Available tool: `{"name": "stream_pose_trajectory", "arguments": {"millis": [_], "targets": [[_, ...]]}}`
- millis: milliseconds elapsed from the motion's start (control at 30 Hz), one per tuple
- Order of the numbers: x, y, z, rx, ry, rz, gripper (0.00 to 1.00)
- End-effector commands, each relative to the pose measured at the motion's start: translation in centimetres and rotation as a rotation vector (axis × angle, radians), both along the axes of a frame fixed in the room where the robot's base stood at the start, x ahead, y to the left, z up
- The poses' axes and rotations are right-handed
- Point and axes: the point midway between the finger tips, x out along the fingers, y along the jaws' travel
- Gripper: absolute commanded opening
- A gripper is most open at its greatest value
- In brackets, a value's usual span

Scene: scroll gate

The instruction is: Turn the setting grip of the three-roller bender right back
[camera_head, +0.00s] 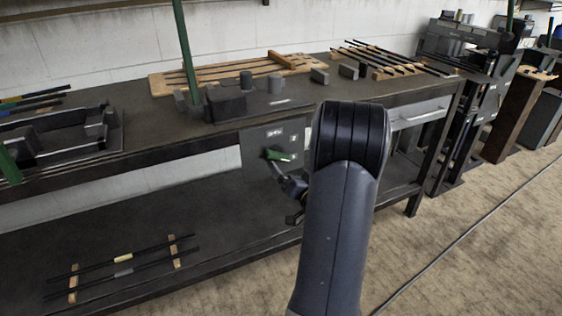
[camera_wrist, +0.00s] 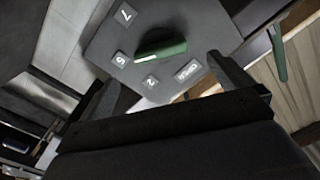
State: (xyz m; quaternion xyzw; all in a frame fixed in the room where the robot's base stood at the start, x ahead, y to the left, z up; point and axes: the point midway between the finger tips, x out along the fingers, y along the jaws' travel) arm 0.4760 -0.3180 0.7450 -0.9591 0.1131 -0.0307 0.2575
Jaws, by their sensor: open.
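The three-roller bender (camera_head: 228,103) stands on the bench, with its rollers on top and a grey front plate (camera_head: 262,138) below. The green setting grip (camera_head: 278,155) is on that plate. In the wrist view the grip (camera_wrist: 161,49) lies nearly level, slightly tilted, on the grey plate (camera_wrist: 188,22). Small number labels sit around it; I can make out a 7 and a 2. My gripper (camera_wrist: 163,72) is open, its fingers on either side below the grip and apart from it. In the head view my arm hides part of the gripper.
A long green lever (camera_head: 185,50) rises by the bender; a green bar (camera_wrist: 279,54) shows at the right of the wrist view. Wooden racks with rods (camera_head: 390,60) lie on the bench (camera_head: 150,135). A lower shelf (camera_head: 215,215) holds more rods. The floor in front is clear.

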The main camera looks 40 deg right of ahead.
Motion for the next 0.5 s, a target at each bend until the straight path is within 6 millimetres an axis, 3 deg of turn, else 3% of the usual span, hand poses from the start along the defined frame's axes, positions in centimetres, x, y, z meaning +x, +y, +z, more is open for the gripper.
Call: {"name": "stream_pose_trajectory", "arguments": {"millis": [200, 500], "targets": [[4.2, -0.9, -0.1, -0.002, -0.001, 0.003, 0.99], [6.9, -1.6, 0.0, -0.001, 0.001, -0.001, 0.99]]}}
